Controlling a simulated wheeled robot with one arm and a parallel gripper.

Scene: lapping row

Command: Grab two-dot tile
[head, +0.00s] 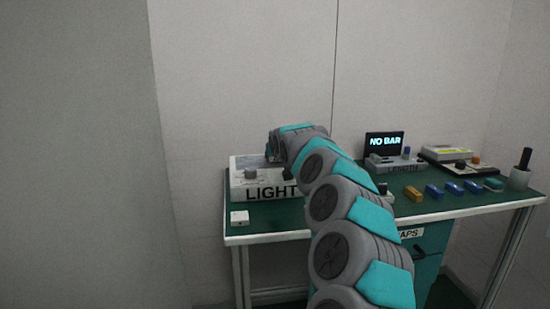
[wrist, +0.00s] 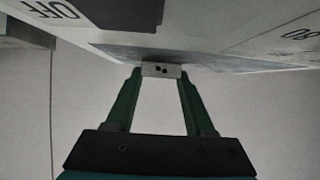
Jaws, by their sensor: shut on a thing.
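The two-dot tile (wrist: 152,70) is a small pale block with dark dots on its face, in the top middle of the wrist view. My gripper (wrist: 161,76) has its two green fingers closed on the tile's two ends. The tile is right by a grey panel on a white device; I cannot tell if it still touches it. In the head view my arm reaches over the white box marked LIGHT (head: 264,193), and its links hide the gripper and the tile.
A small white block (head: 239,218) lies at the green table's (head: 275,221) front left. To the right are a NO BAR screen (head: 385,142), an orange block (head: 413,194), several blue blocks (head: 453,188) and a cup (head: 519,179). Wall is close behind.

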